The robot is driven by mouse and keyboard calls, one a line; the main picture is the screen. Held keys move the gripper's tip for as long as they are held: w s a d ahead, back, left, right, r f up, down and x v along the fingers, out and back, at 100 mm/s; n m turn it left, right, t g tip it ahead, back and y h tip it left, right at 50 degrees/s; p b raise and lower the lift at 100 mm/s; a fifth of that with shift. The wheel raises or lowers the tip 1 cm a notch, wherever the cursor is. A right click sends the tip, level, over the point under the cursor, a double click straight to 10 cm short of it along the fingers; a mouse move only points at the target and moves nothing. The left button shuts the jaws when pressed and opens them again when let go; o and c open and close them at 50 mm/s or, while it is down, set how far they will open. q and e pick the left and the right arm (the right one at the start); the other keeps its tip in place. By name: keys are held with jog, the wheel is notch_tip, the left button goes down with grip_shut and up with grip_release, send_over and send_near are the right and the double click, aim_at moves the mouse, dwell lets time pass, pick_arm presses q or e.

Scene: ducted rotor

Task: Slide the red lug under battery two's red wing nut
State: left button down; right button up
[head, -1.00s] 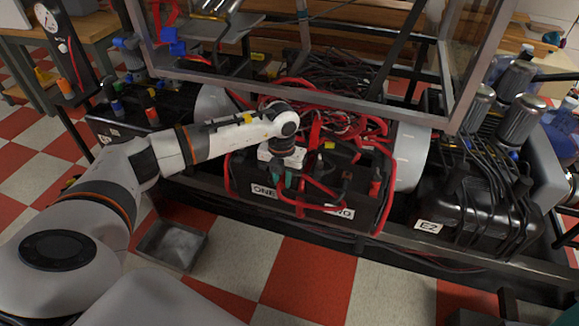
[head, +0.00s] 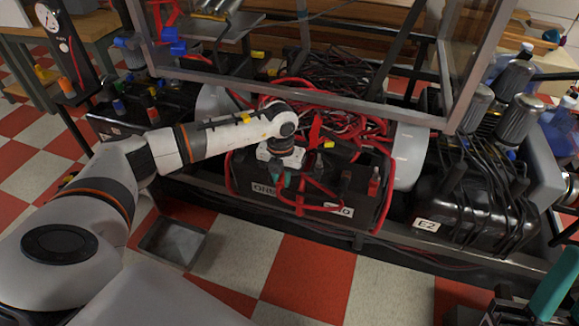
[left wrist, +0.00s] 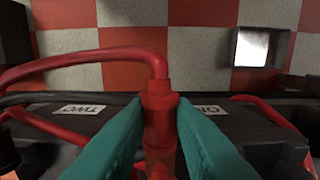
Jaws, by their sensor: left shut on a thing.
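My left gripper (head: 281,181) is over the battery pair in the head view. In the left wrist view its two teal fingers (left wrist: 160,140) are shut on the red lug's sleeve (left wrist: 159,108), and a red cable bends away left from it. The lug's metal tip cannot be made out. Battery two (head: 345,195), black with a white label, is right of the gripper; its label (left wrist: 79,108) also shows in the wrist view. A red terminal (head: 375,180), probably with the red wing nut, stands at its right end, apart from the gripper. My right gripper (head: 545,295) is partly visible at the lower right.
Red cables (head: 330,125) tangle behind the batteries. A metal frame with a clear panel (head: 310,85) hangs above and behind. The black E2 unit (head: 470,210) stands right. A grey tray (head: 172,243) lies on the checkered floor, which is open in front.

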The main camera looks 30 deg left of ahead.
pick_arm(q)
jog(key=shift+s+r+p, duration=0.2)
jog(key=shift+r+p, duration=0.4)
jog(key=shift+p, duration=0.05)
jog(key=shift+s+r+p, duration=0.1)
jog(key=shift+r+p, duration=0.25)
jog(key=shift+p, duration=0.05)
jog(key=shift+r, duration=0.15)
pick_arm(e)
jog(key=w+f+g+h, duration=0.2)
jog(key=w+f+g, duration=0.4)
jog(key=shift+w+a+g, duration=0.3)
jog(key=shift+w+a, duration=0.1)
